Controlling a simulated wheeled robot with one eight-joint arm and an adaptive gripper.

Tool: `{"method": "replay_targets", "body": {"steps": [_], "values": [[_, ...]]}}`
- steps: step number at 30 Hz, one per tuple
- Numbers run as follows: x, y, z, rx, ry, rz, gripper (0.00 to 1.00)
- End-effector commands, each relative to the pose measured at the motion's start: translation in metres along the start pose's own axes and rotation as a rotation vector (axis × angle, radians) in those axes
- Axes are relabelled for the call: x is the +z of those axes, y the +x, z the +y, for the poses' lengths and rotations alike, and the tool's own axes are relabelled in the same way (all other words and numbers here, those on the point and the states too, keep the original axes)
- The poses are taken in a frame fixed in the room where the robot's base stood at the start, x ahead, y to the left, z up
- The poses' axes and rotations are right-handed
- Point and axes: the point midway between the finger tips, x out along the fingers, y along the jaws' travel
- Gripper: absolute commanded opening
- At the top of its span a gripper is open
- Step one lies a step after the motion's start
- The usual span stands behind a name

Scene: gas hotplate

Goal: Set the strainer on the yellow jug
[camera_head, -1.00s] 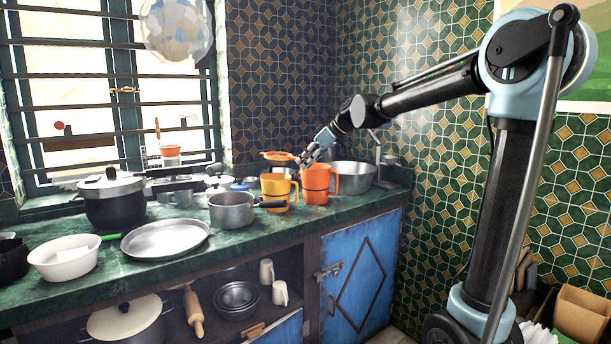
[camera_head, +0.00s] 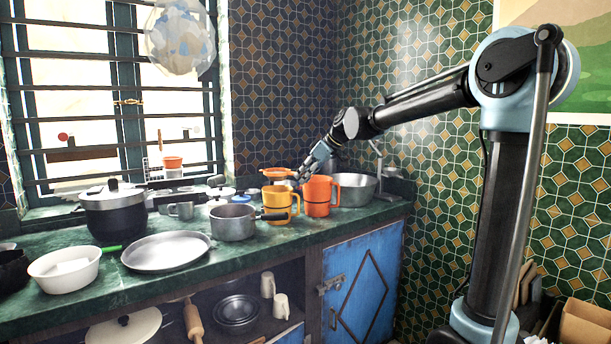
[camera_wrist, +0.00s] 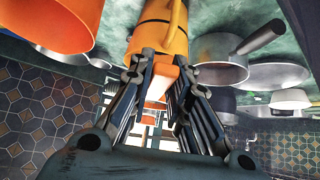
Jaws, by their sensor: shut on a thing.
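The strainer (camera_head: 276,173) has an orange rim and sits just above the mouth of the yellow jug (camera_head: 281,206) in the head view. I cannot tell whether they touch. The yellow jug stands upright on the counter and also shows at the top of the wrist view (camera_wrist: 158,38). My gripper (camera_head: 299,176) is to the right of the strainer and above the jug. In the wrist view its fingers (camera_wrist: 160,75) are shut on the strainer's orange handle (camera_wrist: 161,82). The strainer's bowl is mostly hidden.
An orange jug (camera_head: 318,196) stands close to the right of the yellow jug, with a metal bowl (camera_head: 357,188) behind it. A saucepan (camera_head: 232,223) stands to the left, its dark handle reaching towards the yellow jug. A round tray (camera_head: 167,252) lies further left.

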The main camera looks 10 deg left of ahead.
Motion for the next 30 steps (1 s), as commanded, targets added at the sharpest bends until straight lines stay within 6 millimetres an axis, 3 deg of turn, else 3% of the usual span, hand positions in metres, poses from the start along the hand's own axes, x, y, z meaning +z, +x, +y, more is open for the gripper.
{"method": "replay_targets", "body": {"steps": [18, 30], "values": [[0.026, 0.029, 0.000, 0.000, 0.000, 0.000, 0.00], [0.032, 0.036, 0.000, 0.000, 0.000, 0.000, 0.00]]}}
